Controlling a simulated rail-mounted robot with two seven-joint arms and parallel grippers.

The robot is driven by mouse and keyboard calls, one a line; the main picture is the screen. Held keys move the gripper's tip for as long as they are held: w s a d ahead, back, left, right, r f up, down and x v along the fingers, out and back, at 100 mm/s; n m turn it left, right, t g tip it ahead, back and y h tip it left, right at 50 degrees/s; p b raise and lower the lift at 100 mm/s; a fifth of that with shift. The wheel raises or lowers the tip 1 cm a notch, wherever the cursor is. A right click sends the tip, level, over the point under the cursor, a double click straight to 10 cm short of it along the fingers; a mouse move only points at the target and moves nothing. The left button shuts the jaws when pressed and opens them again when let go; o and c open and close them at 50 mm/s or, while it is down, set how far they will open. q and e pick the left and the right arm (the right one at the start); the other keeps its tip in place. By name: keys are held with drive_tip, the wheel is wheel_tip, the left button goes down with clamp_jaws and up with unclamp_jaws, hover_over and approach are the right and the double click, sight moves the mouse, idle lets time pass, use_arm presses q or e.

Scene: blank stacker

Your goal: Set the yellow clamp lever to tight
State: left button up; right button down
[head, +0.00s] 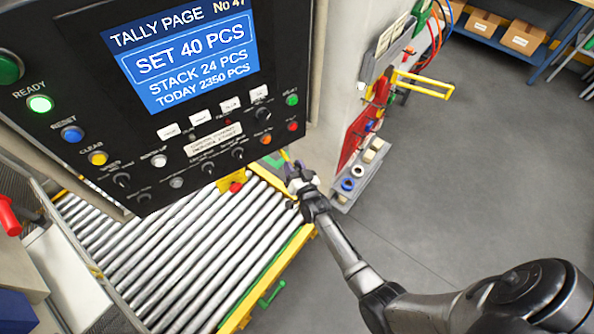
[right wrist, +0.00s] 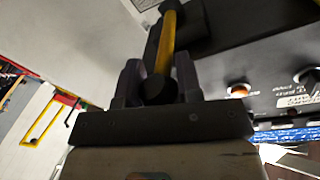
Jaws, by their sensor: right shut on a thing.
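The yellow clamp lever (right wrist: 166,44) shows in the right wrist view as a yellow bar running up from between the fingers, with a dark round end near the jaws. My right gripper (right wrist: 158,80) is shut on it, one dark finger on each side. In the head view my right gripper (head: 297,176) is at the right edge of the roller bed, below the control panel, and a small yellow piece of the lever (head: 285,156) shows at its tip. The lever's tight and loose marks cannot be read. My left gripper is not in view.
The control panel (head: 165,120) with screen and buttons hangs close above the roller conveyor (head: 190,250). A wall post with a red board (head: 357,138) and a yellow bar handle (head: 425,85) stands to the right. Grey floor (head: 480,160) beyond is open.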

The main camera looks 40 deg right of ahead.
drive_tip(key=shift+f+h, duration=0.1)
drive_tip(key=shift+h, duration=0.2)
drive_tip(key=c, duration=1.2)
unclamp_jaws()
drive_tip(key=o, duration=0.4)
drive_tip(key=shift+w+a, duration=0.1)
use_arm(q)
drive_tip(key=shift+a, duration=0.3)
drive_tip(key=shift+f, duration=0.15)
use_arm(e)
drive_tip(key=shift+v, duration=6.95)
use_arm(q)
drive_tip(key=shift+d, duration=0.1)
